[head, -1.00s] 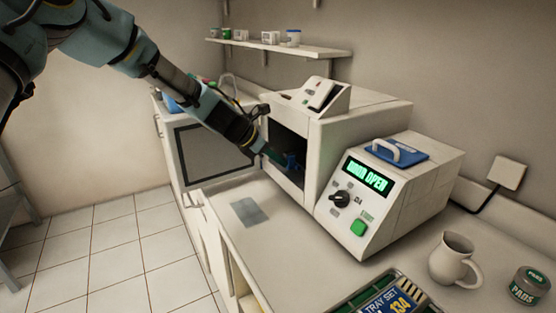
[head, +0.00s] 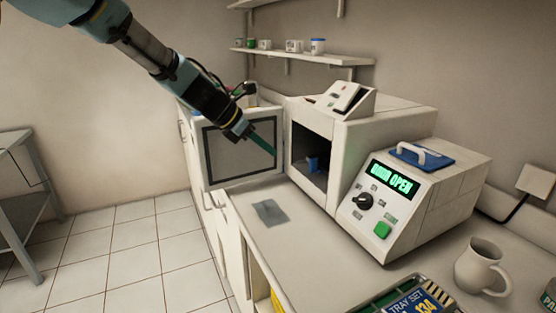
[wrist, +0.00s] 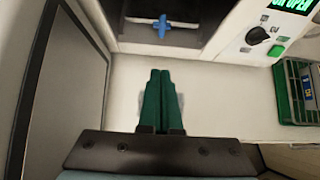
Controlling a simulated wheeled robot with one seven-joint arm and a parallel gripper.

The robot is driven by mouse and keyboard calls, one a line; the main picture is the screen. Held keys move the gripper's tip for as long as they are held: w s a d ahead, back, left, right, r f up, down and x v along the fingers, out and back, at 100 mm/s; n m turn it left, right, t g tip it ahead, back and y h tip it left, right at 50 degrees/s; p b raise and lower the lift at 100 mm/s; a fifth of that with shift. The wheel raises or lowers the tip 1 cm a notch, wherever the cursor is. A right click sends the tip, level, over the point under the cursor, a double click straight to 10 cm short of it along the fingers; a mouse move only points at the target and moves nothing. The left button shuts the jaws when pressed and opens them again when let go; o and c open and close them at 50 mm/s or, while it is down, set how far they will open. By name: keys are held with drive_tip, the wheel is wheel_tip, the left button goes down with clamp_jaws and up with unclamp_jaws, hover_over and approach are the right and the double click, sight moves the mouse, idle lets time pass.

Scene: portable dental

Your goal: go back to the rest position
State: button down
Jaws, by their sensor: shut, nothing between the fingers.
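My gripper (head: 273,151) has dark green fingers and is in front of the open door of the white machine, outside its chamber. In the wrist view the two fingers (wrist: 160,73) lie side by side, shut and empty, above the pale counter. A small blue object (head: 313,163) sits inside the dark chamber of the machine (head: 325,125); it also shows at the top of the wrist view (wrist: 162,26). The gripper is apart from it.
The open door (head: 238,178) stands left of the chamber, close by my gripper. A control box (head: 405,220) reads "DOOR OPEN". A grey patch (head: 269,212) lies on the counter. A mug (head: 478,266) and a tray (head: 365,305) are at front right. A wall shelf (head: 300,55) is behind.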

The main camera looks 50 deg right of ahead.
drive_tip(key=shift+w+a+r, duration=0.1)
drive_tip(key=shift+a+r, duration=0.15)
drive_tip(key=shift+a, duration=0.05)
drive_tip(key=w+a+f+m+t+y, duration=0.15)
drive_tip(key=w+a, duration=0.25)
drive_tip(key=a, duration=0.6)
drive_tip(key=w+a+f+m+t+y, duration=0.1)
drive_tip(key=w+a+f+m, duration=0.2)
drive_tip(key=a, duration=0.6)
drive_tip(key=w+a+m+t+y, duration=0.25)
drive_tip(key=w+a, duration=0.25)
drive_tip(key=a, duration=0.5)
drive_tip(key=s+a+f+m+y, duration=0.1)
drive_tip(key=s+a+m, duration=0.2)
drive_tip(key=a, duration=1)
drive_tip(key=s+a+f+m+y, duration=0.1)
drive_tip(key=s+a+m+y, duration=0.1)
drive_tip(key=a, duration=1.1)
drive_tip(key=s+m, duration=0.1)
drive_tip(key=m, duration=0.1)
drive_tip(key=shift+s+m, duration=0.25)
drive_tip(key=shift+m, duration=0.05)
